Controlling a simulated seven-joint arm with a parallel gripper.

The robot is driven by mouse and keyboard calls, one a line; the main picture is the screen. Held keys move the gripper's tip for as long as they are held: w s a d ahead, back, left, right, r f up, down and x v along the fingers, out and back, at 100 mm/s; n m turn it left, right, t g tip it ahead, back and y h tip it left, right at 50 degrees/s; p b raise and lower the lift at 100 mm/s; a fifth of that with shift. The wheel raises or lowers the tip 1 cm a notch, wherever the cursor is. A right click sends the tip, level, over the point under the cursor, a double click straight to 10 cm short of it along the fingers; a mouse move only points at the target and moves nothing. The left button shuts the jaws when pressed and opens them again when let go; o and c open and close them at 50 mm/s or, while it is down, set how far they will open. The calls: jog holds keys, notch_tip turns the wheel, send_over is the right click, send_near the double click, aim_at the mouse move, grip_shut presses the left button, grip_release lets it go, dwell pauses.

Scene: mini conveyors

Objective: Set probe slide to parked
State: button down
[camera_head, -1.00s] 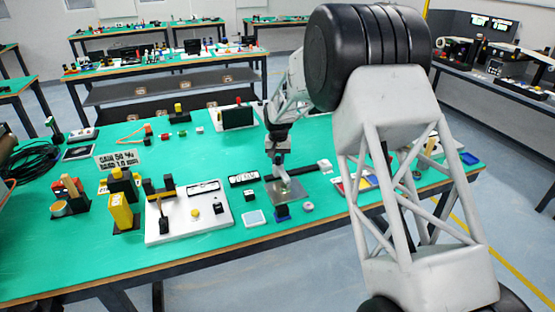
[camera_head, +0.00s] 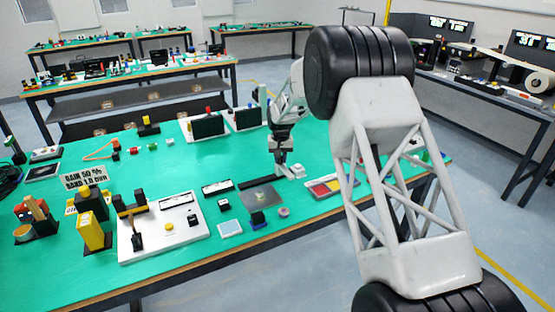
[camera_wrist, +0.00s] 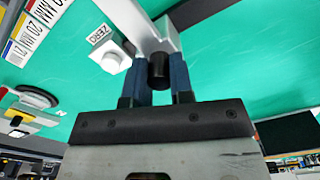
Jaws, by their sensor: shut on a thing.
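My gripper (camera_wrist: 160,85) is shut on a black round knob (camera_wrist: 159,70), one blue finger on each side of it. The knob stands at a pale grey block, the probe slide (camera_wrist: 166,38), which sits at a dark rail (camera_wrist: 205,10) in the wrist view. In the head view my gripper (camera_head: 281,168) is low at the right end of the black rail (camera_head: 255,183); the left part of the rail is bare. The knob is too small to make out there. I cannot read any parked mark.
A white block marked ZERO (camera_wrist: 110,55) is close beside the slide; it also shows in the head view (camera_head: 298,171). A grey metal plate (camera_head: 262,197) lies in front of the rail. A tray with coloured sections (camera_head: 330,186) is to the right.

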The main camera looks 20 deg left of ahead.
jog(key=c, duration=1.2)
grip_release()
jog(key=shift+w+d, duration=0.25)
jog(key=shift+d, duration=0.05)
jog(key=shift+o, duration=1)
jog(key=shift+a, duration=0.1)
jog(key=shift+s+r, duration=0.1)
jog(key=shift+r, duration=3.85)
